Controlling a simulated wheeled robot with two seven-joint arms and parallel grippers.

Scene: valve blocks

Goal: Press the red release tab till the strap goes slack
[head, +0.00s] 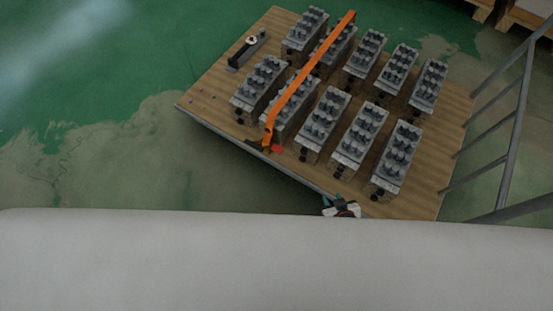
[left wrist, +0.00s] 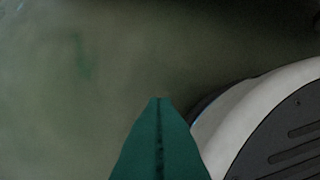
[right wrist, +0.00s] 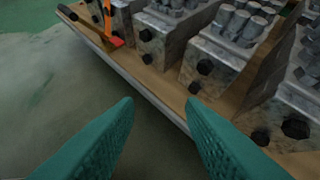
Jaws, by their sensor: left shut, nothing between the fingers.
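An orange strap (head: 308,75) runs tight over the valve blocks on a wooden platform. At its near end is a dark buckle (head: 256,145) with the red release tab (head: 277,149) beside it. In the right wrist view the strap (right wrist: 107,22) and red tab (right wrist: 117,41) show at the upper left, beyond my fingers. My right gripper (right wrist: 160,102) is open and empty, apart from the tab. In the head view it (head: 332,205) shows small at the platform's near edge, right of the tab. My left gripper (left wrist: 158,99) is shut and empty over bare floor, outside the head view.
Several grey valve blocks (head: 358,135) stand in two rows on the wooden platform (head: 215,84). A black and grey device (head: 247,50) lies at its far left. A grey metal rail (head: 515,110) rises at the right. The floor left of the platform is clear.

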